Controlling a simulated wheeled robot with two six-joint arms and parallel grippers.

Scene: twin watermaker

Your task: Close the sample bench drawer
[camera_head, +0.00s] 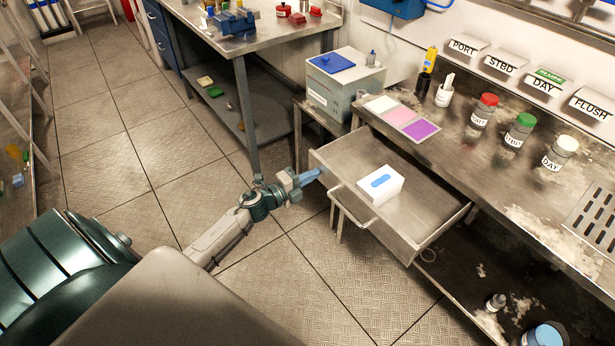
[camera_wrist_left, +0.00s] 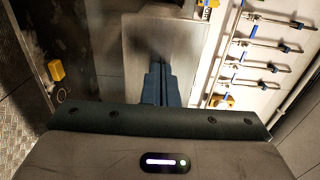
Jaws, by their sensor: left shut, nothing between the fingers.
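The sample bench drawer (camera_head: 412,229) is pulled well out from under the steel bench in the head view. Its front faces the lower left and carries a bar handle (camera_head: 357,208). A white box with a blue slot (camera_head: 381,186) sits inside it. My left gripper (camera_head: 314,174) is shut and empty, its blue fingers by the left end of the drawer front; I cannot tell whether they touch it. In the left wrist view the closed fingers (camera_wrist_left: 161,84) point at a plain grey metal surface. My right gripper is not in view.
The bench top (camera_head: 462,150) holds coloured pads (camera_head: 402,116) and capped jars (camera_head: 483,111). A grey box with a blue lid (camera_head: 345,82) stands behind the drawer's left side. A workbench with a blue vise (camera_head: 232,24) is at the back. The tiled floor before the drawer is clear.

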